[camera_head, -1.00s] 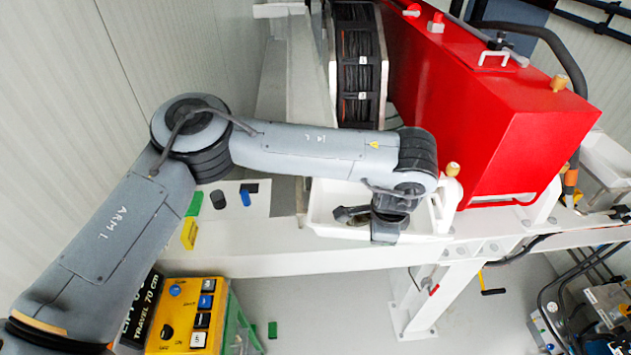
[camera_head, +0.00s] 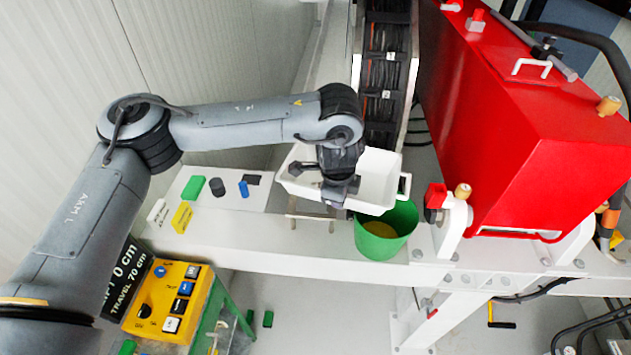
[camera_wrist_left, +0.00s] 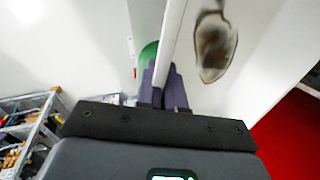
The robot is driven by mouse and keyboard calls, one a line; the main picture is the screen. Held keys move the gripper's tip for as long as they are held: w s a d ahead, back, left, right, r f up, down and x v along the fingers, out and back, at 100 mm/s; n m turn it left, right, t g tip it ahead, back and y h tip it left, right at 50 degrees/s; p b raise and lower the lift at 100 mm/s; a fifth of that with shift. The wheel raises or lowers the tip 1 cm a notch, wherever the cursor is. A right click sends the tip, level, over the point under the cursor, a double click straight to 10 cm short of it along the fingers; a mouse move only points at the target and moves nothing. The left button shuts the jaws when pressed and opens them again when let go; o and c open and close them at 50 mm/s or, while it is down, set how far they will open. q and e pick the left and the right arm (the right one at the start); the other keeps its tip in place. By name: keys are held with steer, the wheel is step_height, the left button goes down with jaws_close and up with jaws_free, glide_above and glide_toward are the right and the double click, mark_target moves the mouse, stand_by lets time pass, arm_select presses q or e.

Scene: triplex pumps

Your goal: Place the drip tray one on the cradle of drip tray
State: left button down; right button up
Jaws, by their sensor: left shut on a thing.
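The drip tray (camera_head: 379,178) is a white, shallow rectangular tray with a handle at its right end. My left gripper (camera_head: 336,190) is shut on its near wall and holds it above the white beam, partly over a green bucket. In the left wrist view, the dark fingers (camera_wrist_left: 163,88) pinch the rim of the tray (camera_wrist_left: 262,65), which has a dark brown stain inside. A thin pale bracket (camera_head: 310,216) shows on the beam just below the tray; I cannot tell whether it is the cradle. My right gripper is not in view.
The green bucket (camera_head: 386,238) with yellowish contents stands by the beam. A large red housing (camera_head: 510,130) rises at the right. Small coloured blocks, including a green one (camera_head: 193,188), lie on the white surface at left. A yellow control box (camera_head: 165,300) is below them.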

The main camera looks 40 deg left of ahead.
arm_select(q)
steer(key=shift+m+h, duration=0.3)
steer(key=shift+m, duration=0.6)
steer(key=a, duration=0.4)
steer(key=shift+w+a+f, duration=0.35)
steer(key=a+f, duration=0.2)
steer(key=a, duration=0.1)
steer(key=w+a+f+b, duration=0.1)
steer(key=a+f, duration=0.1)
steer(key=a, duration=0.2)
steer(key=w+a+f+b, duration=0.1)
steer(key=a+f, duration=0.1)
steer(key=a, duration=0.2)
steer(key=shift+w+a+f, duration=0.15)
steer(key=shift+a+f, duration=0.05)
steer(key=shift+f, duration=0.15)
steer(key=x, duration=0.3)
steer(key=shift+s+f, duration=0.25)
steer(key=shift+s, duration=0.15)
steer(key=shift+f, duration=0.35)
steer(key=shift+f, duration=0.15)
steer(key=c, duration=1.3)
jaws_free()
steer(key=shift+o, duration=0.2)
